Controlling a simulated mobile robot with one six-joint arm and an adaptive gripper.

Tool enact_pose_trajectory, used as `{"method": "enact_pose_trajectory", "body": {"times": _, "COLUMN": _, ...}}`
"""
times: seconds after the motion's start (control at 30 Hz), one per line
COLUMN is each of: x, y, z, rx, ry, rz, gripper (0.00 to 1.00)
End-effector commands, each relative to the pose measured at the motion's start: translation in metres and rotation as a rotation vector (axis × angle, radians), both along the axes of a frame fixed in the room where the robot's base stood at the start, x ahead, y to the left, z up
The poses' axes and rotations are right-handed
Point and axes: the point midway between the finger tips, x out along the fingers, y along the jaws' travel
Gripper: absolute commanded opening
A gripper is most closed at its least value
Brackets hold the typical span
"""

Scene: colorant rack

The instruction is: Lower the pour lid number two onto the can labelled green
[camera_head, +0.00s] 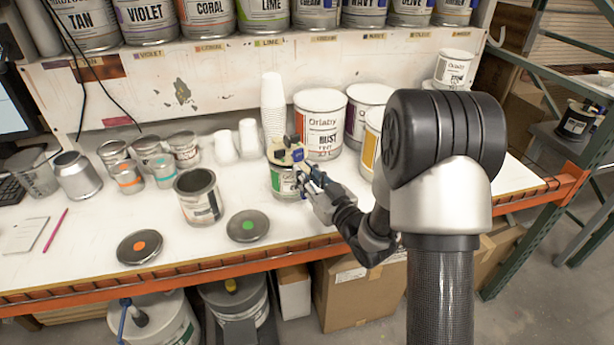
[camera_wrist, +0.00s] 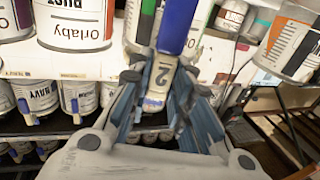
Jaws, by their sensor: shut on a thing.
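The pour lid number two (camera_head: 284,152) is cream with a blue part and sits directly over a small can (camera_head: 284,184) with a green band on its label. I cannot tell whether lid and can touch. My gripper (camera_head: 306,179) reaches in from the right and is shut on the lid's handle. In the wrist view, the pour lid (camera_wrist: 161,76) shows a tag with a "2" between the fingers of my gripper (camera_wrist: 158,108), and a blue part above. The can's rim is hidden by the lid.
A stack of white cups (camera_head: 272,105) stands right behind the can, and a large Orlaby can (camera_head: 319,122) is close behind at the right. An open can (camera_head: 199,197) and a flat lid with a green dot (camera_head: 248,225) lie to the left.

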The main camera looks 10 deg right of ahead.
Motion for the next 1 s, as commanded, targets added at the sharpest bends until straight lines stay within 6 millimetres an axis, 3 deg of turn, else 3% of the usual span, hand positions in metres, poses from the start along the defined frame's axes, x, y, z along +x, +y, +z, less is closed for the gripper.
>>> {"method": "enact_pose_trajectory", "body": {"times": 1.0, "x": 0.0001, "y": -0.0001, "z": -0.0072, "rx": -0.001, "ry": -0.001, "rz": 0.000, "gripper": 0.00}}
